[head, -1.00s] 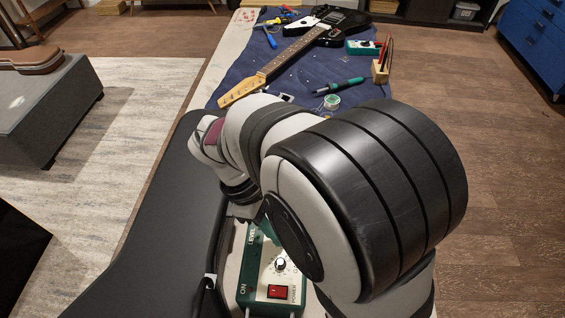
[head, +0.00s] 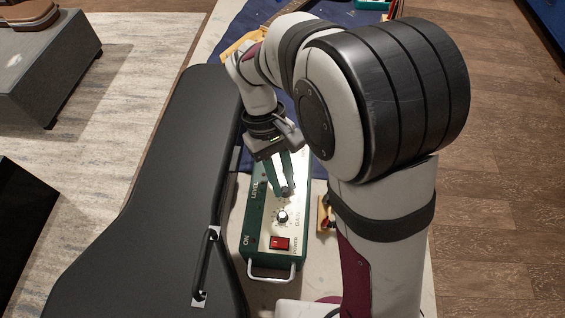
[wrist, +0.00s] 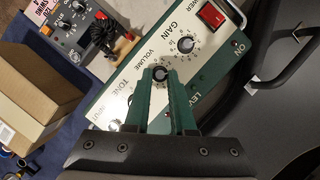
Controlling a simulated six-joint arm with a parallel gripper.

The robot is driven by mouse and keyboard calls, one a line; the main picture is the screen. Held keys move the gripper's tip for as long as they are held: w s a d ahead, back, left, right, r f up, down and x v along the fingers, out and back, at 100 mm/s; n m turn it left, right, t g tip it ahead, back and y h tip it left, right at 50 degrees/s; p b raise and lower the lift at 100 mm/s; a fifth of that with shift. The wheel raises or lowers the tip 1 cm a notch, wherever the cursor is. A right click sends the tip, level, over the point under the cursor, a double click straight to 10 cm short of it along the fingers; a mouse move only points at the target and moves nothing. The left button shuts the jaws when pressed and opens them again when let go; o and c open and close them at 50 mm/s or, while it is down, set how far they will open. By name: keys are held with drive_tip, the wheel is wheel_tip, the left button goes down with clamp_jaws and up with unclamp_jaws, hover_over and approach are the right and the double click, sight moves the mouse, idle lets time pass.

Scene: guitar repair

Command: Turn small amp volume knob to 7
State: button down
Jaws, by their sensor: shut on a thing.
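The small amp (head: 250,232) is a green and white box on the bench, with a front handle, a red power switch (head: 280,243) and a GAIN knob (head: 282,217). My gripper (head: 284,192) reaches down over its panel behind the GAIN knob. In the wrist view the amp's panel (wrist: 125,70) shows the GAIN knob (wrist: 186,44) and TONE lettering. There, the green fingers of my gripper (wrist: 160,76) are shut on the volume knob (wrist: 160,73), one on each side. The fingers cover part of its scale, and I cannot read its setting. The knob is hidden in the head view.
A black guitar case (head: 150,190) lies along the amp's left side. In the wrist view a cardboard box (wrist: 35,100) and a grey device with knobs and a cable (wrist: 75,35) stand beside the amp. A blue mat (head: 250,20) lies farther back.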

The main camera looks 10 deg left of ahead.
drive_tip(key=m, duration=0.2)
drive_tip(key=m+y, duration=0.2)
drive_tip(key=m, duration=0.1)
drive_tip(key=shift+w+d+m+g, duration=0.15)
drive_tip(key=shift+d+m+g, duration=0.15)
drive_tip(key=shift+g, duration=0.1)
drive_tip(key=m+y, duration=0.1)
drive_tip(key=m, duration=0.1)
drive_tip(key=m+y, duration=0.1)
drive_tip(key=m, duration=0.2)
drive_tip(key=shift+d, duration=0.2)
drive_tip(key=m+y, duration=0.1)
drive_tip(key=m, duration=0.2)
drive_tip(key=m+t+y, duration=0.1)
drive_tip(key=m, duration=0.2)
drive_tip(key=shift+s+d, duration=0.2)
drive_tip(key=m+t, duration=0.1)
drive_tip(key=m, duration=0.1)
drive_tip(key=m+t+y, duration=0.1)
drive_tip(key=m, duration=0.2)
drive_tip(key=shift+s+d, duration=0.1)
drive_tip(key=shift+s, duration=0.1)
drive_tip(key=shift+m, duration=0.4)
drive_tip(key=c, duration=0.8)
unclamp_jaws()
drive_tip(key=shift+o, duration=0.2)
